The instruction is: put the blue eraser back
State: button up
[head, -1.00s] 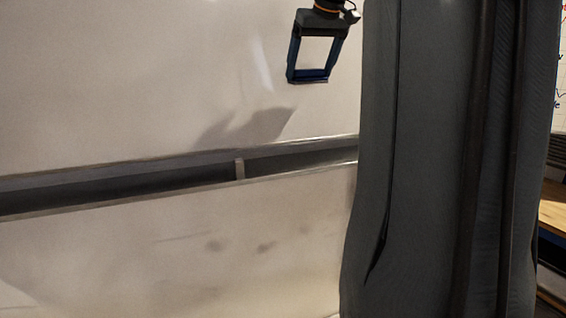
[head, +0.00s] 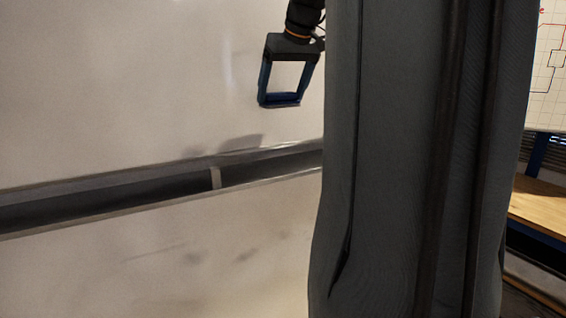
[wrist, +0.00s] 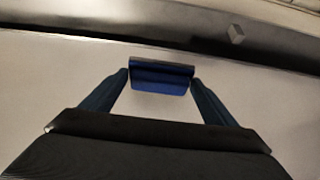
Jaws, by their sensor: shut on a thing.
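My gripper (head: 281,101) hangs in front of the whitish board in the head view, above a long dark tray (head: 100,201). Its two fingers are shut on the blue eraser (wrist: 160,77), which spans between the fingertips in the wrist view. In the head view the eraser (head: 280,100) shows as a dark blue bar at the bottom of the gripper. It is held clear of the tray. The tray also shows across the top of the wrist view (wrist: 130,36). A small light divider (head: 215,178) stands in the tray, and it shows in the wrist view (wrist: 236,34).
The whitish board surface (head: 120,90) is bare above the tray. A large dark column of mine hides the right-hand end of the tray. At the far right are a board with a grid and lines (head: 548,75) and a wooden top (head: 540,205).

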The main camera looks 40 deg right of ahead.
notch_tip(320, 180, down, 20)
jog(key=p, duration=0.3)
jog(key=o, duration=0.9)
jog(key=shift+o, duration=0.2)
jog(key=shift+f, duration=0.2)
jog(key=b+v, duration=0.2)
jog(key=v, duration=0.6)
jog(key=a+f+n+g+y, duration=0.1)
jog(key=a+f, duration=0.5)
jog(key=a, duration=0.2)
jog(key=a+f+g, duration=0.1)
jog(key=a+f, duration=0.5)
jog(key=a, duration=0.2)
jog(key=s+a+f+n+g, duration=0.1)
jog(key=s+a+f, duration=0.4)
jog(key=s+a, duration=0.1)
jog(key=s+a+f+g, duration=0.2)
jog(key=s+a+f, duration=0.3)
jog(key=a, duration=0.4)
jog(key=shift+s+f+n, duration=0.35)
jog(key=shift+f+n, duration=0.05)
jog(key=shift+f, duration=0.05)
